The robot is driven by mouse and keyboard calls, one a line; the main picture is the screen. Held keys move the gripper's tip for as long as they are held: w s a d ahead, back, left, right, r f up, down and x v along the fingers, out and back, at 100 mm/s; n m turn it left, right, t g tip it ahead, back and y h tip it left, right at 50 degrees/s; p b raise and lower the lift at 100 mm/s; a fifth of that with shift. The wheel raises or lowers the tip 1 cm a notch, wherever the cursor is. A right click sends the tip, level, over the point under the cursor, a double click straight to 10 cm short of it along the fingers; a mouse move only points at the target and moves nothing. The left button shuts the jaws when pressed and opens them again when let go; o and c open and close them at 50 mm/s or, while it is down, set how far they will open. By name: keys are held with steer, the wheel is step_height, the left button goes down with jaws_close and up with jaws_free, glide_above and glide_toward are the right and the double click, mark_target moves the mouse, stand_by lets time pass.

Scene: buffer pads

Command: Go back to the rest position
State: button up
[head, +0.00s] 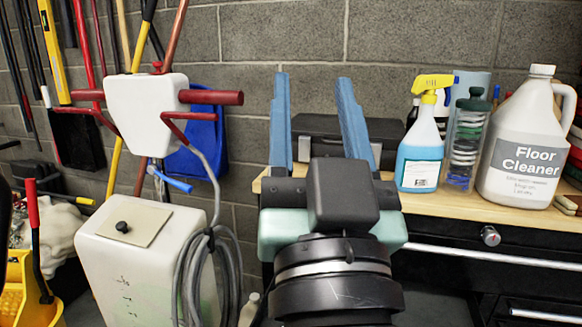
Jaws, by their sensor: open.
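My gripper (312,125) is in the middle of the head view, with its two blue fingers pointing up and spread wide apart. Nothing is between the fingers, only the block wall and part of a dark case behind them. The black wrist and the pale green gripper body hide the left end of the workbench (480,212). From this one view I cannot tell how far the fingers are from the bench edge.
On the bench stand a dark case (318,127), a spray bottle (420,150), a clear container (466,140) and a floor cleaner jug (522,145). A white floor machine (150,250) with red handles and a coiled grey cable stands left. A yellow bucket (22,285) is at far left.

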steer(key=s+a+r+t+p, duration=0.25)
steer(key=s+r, duration=0.35)
steer(key=r, duration=0.4)
step_height(320, 180, up, 21)
steer(key=p, duration=2.2)
steer(key=shift+w+d+r+n+h, duration=0.2)
steer(key=shift+w+d+n+h, duration=0.05)
steer(key=shift+w+n+h, duration=0.15)
steer(key=shift+s+f, duration=0.1)
steer(key=shift+s, duration=0.05)
